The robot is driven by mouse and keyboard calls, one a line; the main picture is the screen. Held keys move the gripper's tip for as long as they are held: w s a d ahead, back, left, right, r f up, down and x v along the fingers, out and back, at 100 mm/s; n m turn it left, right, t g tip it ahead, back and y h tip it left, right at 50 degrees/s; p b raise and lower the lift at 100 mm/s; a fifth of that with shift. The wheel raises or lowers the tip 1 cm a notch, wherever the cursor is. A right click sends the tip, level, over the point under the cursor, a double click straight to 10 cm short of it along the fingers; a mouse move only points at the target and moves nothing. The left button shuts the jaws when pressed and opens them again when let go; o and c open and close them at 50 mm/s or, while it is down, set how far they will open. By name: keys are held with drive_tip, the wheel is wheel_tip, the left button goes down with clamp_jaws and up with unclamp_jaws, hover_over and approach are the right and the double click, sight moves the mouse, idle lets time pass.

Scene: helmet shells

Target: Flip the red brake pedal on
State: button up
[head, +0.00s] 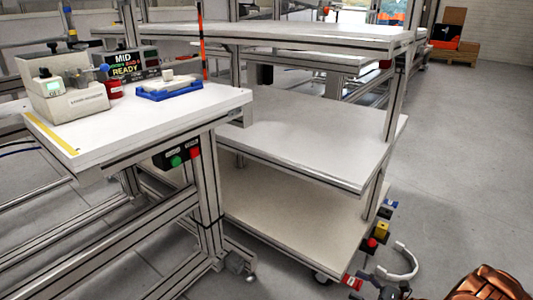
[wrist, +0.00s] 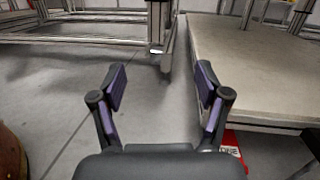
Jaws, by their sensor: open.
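A red brake pedal (head: 352,282) with a white label sits low at the near corner of the shelf cart, by the floor. In the wrist view the red pedal (wrist: 236,150) shows at the lower right, partly hidden behind my right finger. My gripper (wrist: 161,77) is open and empty, with dark fingers and purple pads. It is low beside the cart, and the pedal is to the right of the space between the fingers, not between them. In the head view the dark gripper parts (head: 388,288) show at the bottom edge, close to the pedal.
The cart's bottom shelf (wrist: 250,75) is close on the right of my gripper. Blue, yellow and red parts (head: 380,229) sit along the cart's end, with a white curved piece (head: 404,264) beside them. Open grey floor (head: 460,170) lies to the right. A workbench (head: 150,118) stands left.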

drive_tip(key=s+a+r+n+g+h+p, duration=0.1)
drive_tip(key=s+a+r+n+g+p, duration=0.4)
drive_tip(key=r, duration=0.8)
drive_tip(key=s+a+r+n+g+h+p, duration=0.1)
drive_tip(key=s+a+r+n+g+p, duration=0.25)
drive_tip(key=a+r+p, duration=0.75)
drive_tip(key=s+a+r+n+g+h+p, duration=0.1)
drive_tip(key=s+a+r+n+g+p, duration=0.3)
drive_tip(key=r, duration=1.2)
drive_tip(key=s+r+n+g+h+p, duration=0.1)
drive_tip(key=s+r+n+h+p, duration=0.3)
drive_tip(key=r, duration=0.4)
drive_tip(key=s+r+n+g+h+p, duration=0.1)
drive_tip(key=s+r+n+h+p, duration=0.15)
drive_tip(key=s+r+p, duration=0.45)
drive_tip(key=s+d+r+n+t+h+p, duration=0.1)
drive_tip(key=s+d+r+h+p, duration=0.2)
drive_tip(key=r, duration=0.5)
drive_tip(key=s+d+r+n+t+h+p, duration=0.2)
drive_tip(key=s+d+r+h+p, duration=0.2)
drive_tip(key=s+r+p, duration=0.3)
drive_tip(key=d+r+p, duration=0.1)
drive_tip(key=p, duration=0.2)
drive_tip(key=shift+s+d+r+n, duration=0.15)
drive_tip(key=shift+d+r+n, duration=0.05)
drive_tip(key=shift+d+n, duration=0.1)
drive_tip(key=shift+s+d+r+t+h, duration=0.15)
drive_tip(key=shift+s+d+t+h, duration=0.1)
drive_tip(key=shift+d+h, duration=0.1)
